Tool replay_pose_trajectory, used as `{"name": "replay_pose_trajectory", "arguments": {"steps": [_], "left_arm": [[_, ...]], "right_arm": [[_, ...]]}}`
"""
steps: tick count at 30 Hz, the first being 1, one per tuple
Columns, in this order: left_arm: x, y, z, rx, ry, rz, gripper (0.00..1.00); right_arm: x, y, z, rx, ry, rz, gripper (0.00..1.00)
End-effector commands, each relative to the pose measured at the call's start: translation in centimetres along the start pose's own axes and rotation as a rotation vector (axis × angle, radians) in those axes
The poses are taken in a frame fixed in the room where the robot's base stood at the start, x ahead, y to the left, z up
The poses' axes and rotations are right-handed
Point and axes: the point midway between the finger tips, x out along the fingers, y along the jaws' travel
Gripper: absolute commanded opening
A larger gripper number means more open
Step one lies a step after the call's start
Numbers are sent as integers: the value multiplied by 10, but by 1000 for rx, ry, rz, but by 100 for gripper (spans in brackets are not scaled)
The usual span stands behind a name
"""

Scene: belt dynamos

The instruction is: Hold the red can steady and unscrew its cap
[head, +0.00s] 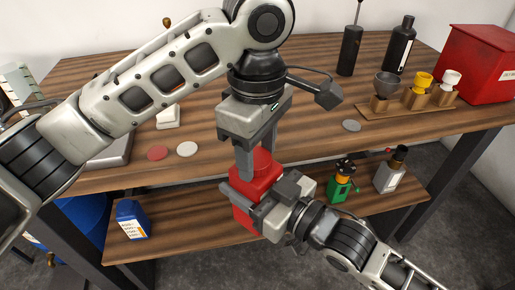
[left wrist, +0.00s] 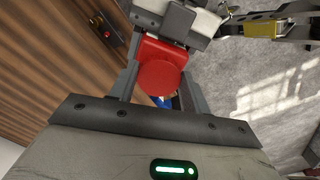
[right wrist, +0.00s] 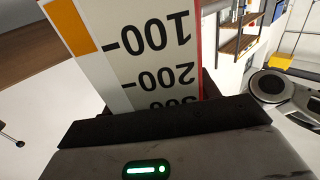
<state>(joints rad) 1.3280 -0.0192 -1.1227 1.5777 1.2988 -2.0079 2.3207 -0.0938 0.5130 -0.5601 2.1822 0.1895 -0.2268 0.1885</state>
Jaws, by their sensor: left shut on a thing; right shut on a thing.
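The red can (head: 243,190) is held in the air at the front edge of the table, roughly upright. My right gripper (head: 262,198) is shut on its body from the right. In the right wrist view the can's white label (right wrist: 150,50) with upside-down numbers fills the space at the fingers. The round red cap (left wrist: 160,76) is on the can's top side in the left wrist view, also seen in the head view (head: 263,160). My left gripper (head: 255,155) comes from above and is shut on the cap, one finger on each side. I cannot tell whether the cap is loose.
A red bin (head: 478,65) and a wooden rack (head: 405,106) with several small parts stand at the right. Red (head: 157,153), white (head: 187,149) and grey (head: 351,125) discs lie on the table. A lower shelf (head: 185,222) holds a blue can (head: 131,218) and other containers.

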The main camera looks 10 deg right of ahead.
Motion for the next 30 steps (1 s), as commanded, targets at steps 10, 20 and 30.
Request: {"name": "replay_pose_trajectory", "arguments": {"steps": [10,20,30], "left_arm": [[0,-1,-2,-1,6,-5,20],[-8,-1,-2,0,7,-4,20],[-20,0,-1,1,4,-2,20]], "right_arm": [[0,2,0,0,0,4,0],[0,3,0,0,-1,5,0],[0,2,0,0,1,3,0]]}}
